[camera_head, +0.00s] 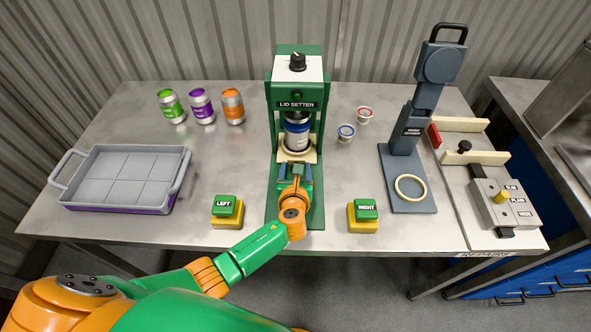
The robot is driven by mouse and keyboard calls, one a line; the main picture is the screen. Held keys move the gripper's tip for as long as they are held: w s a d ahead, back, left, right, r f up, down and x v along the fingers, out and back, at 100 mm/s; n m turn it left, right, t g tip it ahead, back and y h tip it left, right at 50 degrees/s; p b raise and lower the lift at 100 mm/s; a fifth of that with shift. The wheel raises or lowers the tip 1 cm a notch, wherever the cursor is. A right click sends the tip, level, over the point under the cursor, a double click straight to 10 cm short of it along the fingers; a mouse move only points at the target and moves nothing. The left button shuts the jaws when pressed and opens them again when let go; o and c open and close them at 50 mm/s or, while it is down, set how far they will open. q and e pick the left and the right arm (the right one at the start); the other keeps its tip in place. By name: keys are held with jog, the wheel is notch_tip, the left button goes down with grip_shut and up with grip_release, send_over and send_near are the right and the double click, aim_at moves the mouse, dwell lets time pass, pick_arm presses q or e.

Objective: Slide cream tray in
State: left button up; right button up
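The green lid setter (298,92) stands at the back middle of the table. Its cream tray (284,156) shows low between the green posts, with a blue and silver can (297,134) upright on it, under the setter's dark head. My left gripper (296,168) is directly in front of the cream tray, low over the green base, and hides the tray's front part. Its fingers are small and overlap the tray's front, so I cannot tell whether they are open or closed on it. My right gripper is not in view.
Yellow-and-green LEFT (225,209) and RIGHT (364,213) buttons flank the base. Green, purple and orange cans (232,106) stand back left, above a grey crate (175,188). Two small cups (346,132) and a dark grey lever press (410,175) stand right.

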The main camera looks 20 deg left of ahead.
pick_arm(q)
jog(key=shift+w+f, duration=0.1)
jog(key=p+v, duration=0.2)
jog(key=v, duration=0.4)
jog(key=shift+s+d+r, duration=0.15)
jog(key=shift+s+r, duration=0.1)
jog(key=shift+s, duration=0.35)
jog(key=shift+w, duration=0.15)
jog(key=shift+f, duration=0.1)
